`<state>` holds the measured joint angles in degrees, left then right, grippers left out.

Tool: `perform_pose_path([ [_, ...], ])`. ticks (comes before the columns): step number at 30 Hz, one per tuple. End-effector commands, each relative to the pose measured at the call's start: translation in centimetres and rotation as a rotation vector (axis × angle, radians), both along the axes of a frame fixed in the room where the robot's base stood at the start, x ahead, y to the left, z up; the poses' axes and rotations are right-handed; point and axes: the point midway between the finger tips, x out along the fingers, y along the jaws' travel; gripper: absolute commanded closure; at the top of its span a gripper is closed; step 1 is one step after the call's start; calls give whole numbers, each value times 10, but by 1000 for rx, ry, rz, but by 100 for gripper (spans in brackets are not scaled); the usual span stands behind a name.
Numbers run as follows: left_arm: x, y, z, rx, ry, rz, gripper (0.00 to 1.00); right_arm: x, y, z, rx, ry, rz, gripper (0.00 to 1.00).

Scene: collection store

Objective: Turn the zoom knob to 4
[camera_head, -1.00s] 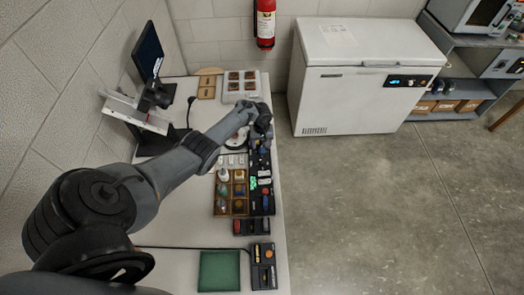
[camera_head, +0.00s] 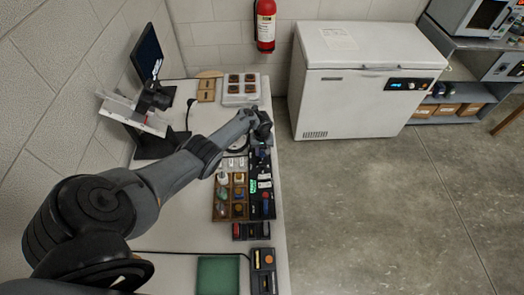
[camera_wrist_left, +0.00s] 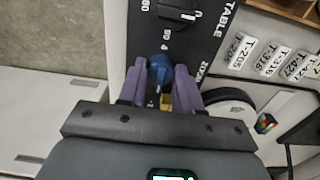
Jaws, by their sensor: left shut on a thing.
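The blue zoom knob (camera_wrist_left: 160,72) stands on a black control panel (camera_wrist_left: 190,40) in the left wrist view, with part of the word "ZOOM" printed to its right. My left gripper (camera_wrist_left: 160,80) has its two purple fingers on either side of the knob and is shut on it. In the head view my left gripper (camera_head: 263,136) is low over the far end of the panel, and the knob is hard to make out.
A black knob (camera_wrist_left: 178,8) labelled "TABLE" sits beside the zoom knob. White number tags (camera_wrist_left: 270,58) and a wooden compartment tray (camera_head: 230,212) lie close by. A monitor (camera_head: 148,52) stands at the left. The floor right of the bench is clear.

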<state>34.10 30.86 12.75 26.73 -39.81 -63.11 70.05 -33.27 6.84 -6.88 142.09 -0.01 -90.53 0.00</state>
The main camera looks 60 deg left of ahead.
Motion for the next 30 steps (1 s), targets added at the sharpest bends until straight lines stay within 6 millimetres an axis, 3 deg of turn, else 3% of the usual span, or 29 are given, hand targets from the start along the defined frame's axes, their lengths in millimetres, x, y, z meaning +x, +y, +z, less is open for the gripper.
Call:
perform_pose_path([
  [14, 0, 0, 0, -1, 1, -82, 97, 0, -1, 1, -5, 0, 4, 57],
  [30, 0, 0, 0, -1, 2, -540, 97, 0, 1, 3, 4, 0, -3, 57],
])
